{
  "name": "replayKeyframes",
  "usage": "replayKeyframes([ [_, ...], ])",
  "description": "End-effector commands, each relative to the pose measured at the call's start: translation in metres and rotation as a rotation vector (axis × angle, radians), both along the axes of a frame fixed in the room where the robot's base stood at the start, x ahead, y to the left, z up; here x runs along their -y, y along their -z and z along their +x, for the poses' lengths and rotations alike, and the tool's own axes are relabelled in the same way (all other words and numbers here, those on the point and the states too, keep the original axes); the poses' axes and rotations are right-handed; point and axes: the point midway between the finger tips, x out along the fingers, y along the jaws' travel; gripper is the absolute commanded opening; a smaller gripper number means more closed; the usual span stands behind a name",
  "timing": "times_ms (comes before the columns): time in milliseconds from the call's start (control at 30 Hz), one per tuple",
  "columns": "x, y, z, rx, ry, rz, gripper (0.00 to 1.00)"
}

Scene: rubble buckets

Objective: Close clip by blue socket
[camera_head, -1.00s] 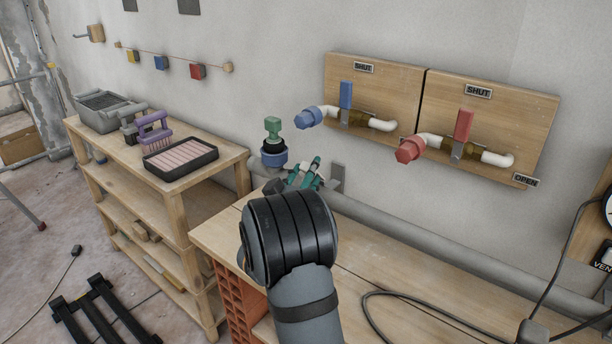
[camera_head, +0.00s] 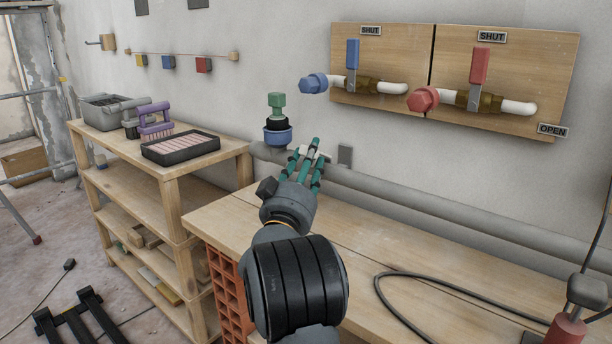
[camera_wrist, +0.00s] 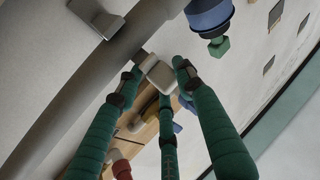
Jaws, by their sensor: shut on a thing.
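The blue socket (camera_head: 277,137) sits on the wall pipe, with a black collar and a green piece upright in it. In the wrist view it appears upside down (camera_wrist: 209,15), apart from my fingers. My gripper (camera_head: 310,150) has green fingers and is at the pipe, just right of the socket. It is shut on a small pale grey piece, seemingly the clip (camera_wrist: 160,75), between the fingertips. The fingers partly hide this piece, and I cannot tell how far closed the clip is. A darker grey bracket (camera_head: 345,156) stands farther right along the pipe.
A wooden bench (camera_head: 390,235) with a loose black cable lies below my arm. Blue (camera_head: 352,66) and red (camera_head: 479,66) valve levers point up on wall boards. A shelf (camera_head: 215,153) at left holds a black tray (camera_head: 180,153) and a purple brush (camera_head: 156,121).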

Motion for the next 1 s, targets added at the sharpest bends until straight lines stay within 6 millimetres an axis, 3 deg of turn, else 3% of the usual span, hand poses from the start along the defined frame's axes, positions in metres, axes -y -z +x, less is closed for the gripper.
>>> replayKeyframes([
  [33, -0.0081, 0.0011, -0.0002, 0.01, -0.016, -0.009, 0.0],
  [367, -0.0089, -0.0018, -0.0003, 0.012, -0.016, -0.015, 0.0],
  [400, -0.0089, -0.0018, -0.0003, 0.012, -0.016, -0.015, 0.37],
  [467, -0.009, -0.0017, -0.0003, 0.011, -0.016, -0.016, 0.41],
  [1000, -0.0072, -0.0036, 0.0005, -0.001, -0.014, -0.006, 0.41],
])
